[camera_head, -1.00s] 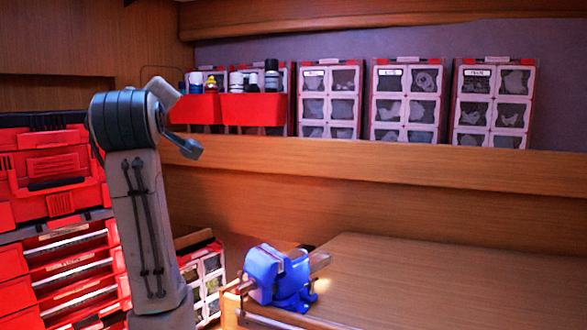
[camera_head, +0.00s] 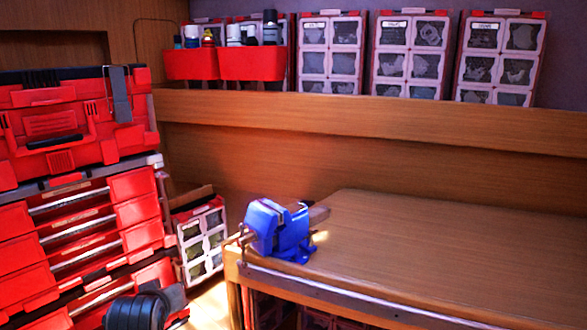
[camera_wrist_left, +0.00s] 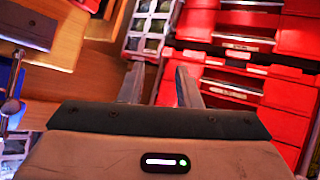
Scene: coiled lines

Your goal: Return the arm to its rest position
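My left gripper (camera_wrist_left: 158,80) shows in the left wrist view with its two grey fingers apart and nothing visible between them. The rounded dark joint of my left arm (camera_head: 138,311) shows low at the left of the head view. The gripper itself is not clearly visible in that view. The fingers point toward the gap between red drawers (camera_wrist_left: 240,55) and a small bin cabinet (camera_wrist_left: 152,28). My right gripper is in neither view.
A blue vise (camera_head: 278,232) is mounted at the near left corner of a wooden workbench (camera_head: 430,245), whose visible top is otherwise clear. A red tool chest (camera_head: 80,225) stands at left. Red bins (camera_head: 250,64) and parts cabinets (camera_head: 330,55) line the shelf (camera_head: 380,125).

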